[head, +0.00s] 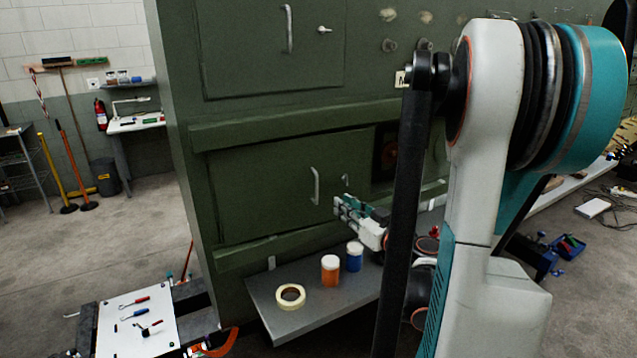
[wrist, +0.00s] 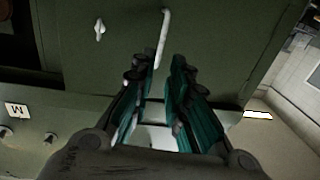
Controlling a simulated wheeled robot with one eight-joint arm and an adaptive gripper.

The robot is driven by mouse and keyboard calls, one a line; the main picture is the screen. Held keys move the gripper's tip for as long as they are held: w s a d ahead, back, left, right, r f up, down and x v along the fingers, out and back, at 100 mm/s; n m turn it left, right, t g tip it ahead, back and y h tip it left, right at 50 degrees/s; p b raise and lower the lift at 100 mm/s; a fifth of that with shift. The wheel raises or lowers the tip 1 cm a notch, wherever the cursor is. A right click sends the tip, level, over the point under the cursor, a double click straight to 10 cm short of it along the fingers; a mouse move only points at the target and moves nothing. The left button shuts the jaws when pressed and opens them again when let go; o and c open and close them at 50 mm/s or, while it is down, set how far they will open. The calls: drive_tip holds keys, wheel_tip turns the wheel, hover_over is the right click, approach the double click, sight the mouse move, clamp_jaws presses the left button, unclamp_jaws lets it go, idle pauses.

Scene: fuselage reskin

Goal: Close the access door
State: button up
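The lower green access door (head: 262,190) is in the fuselage side, with a dark opening (head: 385,155) showing past its right edge. Its pale bar handle (head: 315,186) is upright, with a small latch (head: 345,180) to its right. The handle (wrist: 162,40) and latch (wrist: 99,30) also show in the wrist view, which looks upside down. My gripper (head: 343,207) is just right of and below the handle in the head view. In the wrist view my gripper (wrist: 160,72) is open, with teal finger pads apart and the handle's end in line with the gap. I cannot tell whether they touch.
An upper door (head: 270,50) has its own handle. A grey shelf (head: 330,310) below holds a tape roll (head: 291,296), an orange jar (head: 330,270) and a blue jar (head: 354,258). A tool-covered white board (head: 125,335) is at the lower left.

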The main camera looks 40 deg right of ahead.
sight(317, 200)
drive_tip(key=w, duration=0.4)
drive_tip(key=w+d, duration=0.1)
drive_tip(key=w, duration=0.8)
drive_tip(key=shift+w+d+r, duration=0.15)
drive_tip(key=shift+w+d, duration=0.05)
drive_tip(key=shift+d, duration=0.15)
clamp_jaws()
